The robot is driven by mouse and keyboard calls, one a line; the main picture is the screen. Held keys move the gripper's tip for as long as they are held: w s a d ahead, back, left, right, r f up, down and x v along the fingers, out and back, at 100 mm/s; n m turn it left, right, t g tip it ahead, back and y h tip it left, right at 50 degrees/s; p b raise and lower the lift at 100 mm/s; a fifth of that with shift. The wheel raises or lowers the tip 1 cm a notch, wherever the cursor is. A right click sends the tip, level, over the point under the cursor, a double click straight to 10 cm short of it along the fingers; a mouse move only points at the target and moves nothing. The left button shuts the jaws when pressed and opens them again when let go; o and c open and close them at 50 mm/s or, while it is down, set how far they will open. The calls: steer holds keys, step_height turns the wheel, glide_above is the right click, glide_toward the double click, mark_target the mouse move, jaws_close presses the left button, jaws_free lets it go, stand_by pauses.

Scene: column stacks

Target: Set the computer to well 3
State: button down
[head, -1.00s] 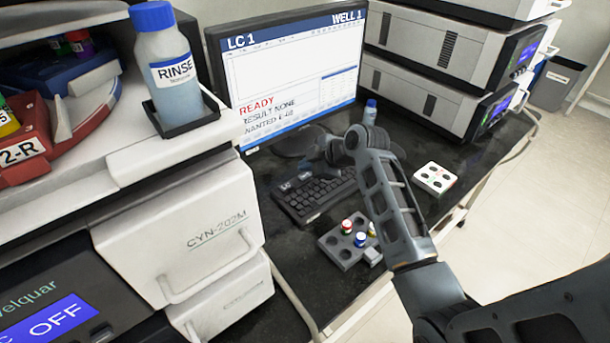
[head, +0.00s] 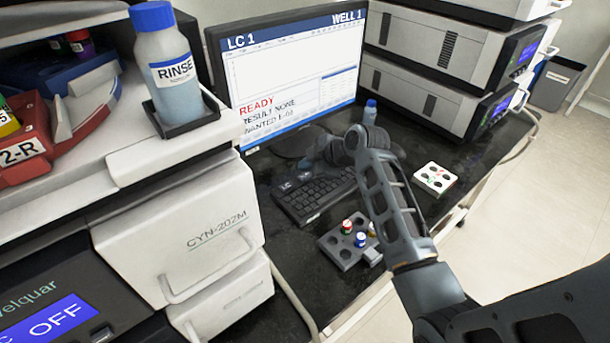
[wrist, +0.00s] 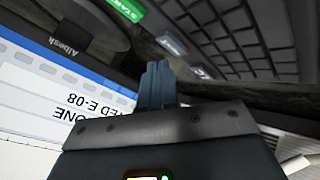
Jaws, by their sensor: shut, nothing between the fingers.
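The computer's monitor (head: 290,75) shows "LC 1" at top left and "WELL 1" at top right, with "READY", "RESULT NONE" and a partly legible "WANTED" line below. Its lower screen edge also appears upside down in the wrist view (wrist: 60,100), reading "E-08". The black keyboard (head: 320,198) lies in front of the monitor, with larger labelled keys along its monitor side. A green START key (wrist: 125,8) and grey label keys (wrist: 172,43) show in the wrist view. My gripper (wrist: 157,72) is shut and empty, between the screen and the keyboard's label keys; contact cannot be told.
A dark vial rack (head: 345,250) with a few capped vials stands in front of the keyboard. A white tray (head: 435,179) lies to the right. Stacked instruments (head: 430,85) stand behind right. A RINSE bottle (head: 172,75) stands at left.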

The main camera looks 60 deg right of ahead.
mark_target(307, 178)
steer(key=shift+f, duration=0.1)
steer(key=shift+f+b, duration=0.3)
steer(key=shift+f, duration=0.05)
steer(key=shift+f+b, duration=0.35)
steer(key=shift+f, duration=0.1)
stand_by(0.7)
steer(key=shift+r, duration=0.1)
steer(key=shift+r+p, duration=0.7)
steer(key=shift+r, duration=0.1)
steer(key=shift+r, duration=0.1)
step_height(307, 178, up, 5)
steer(key=p, duration=0.4)
steer(key=shift+a, duration=0.1)
stand_by(3.8)
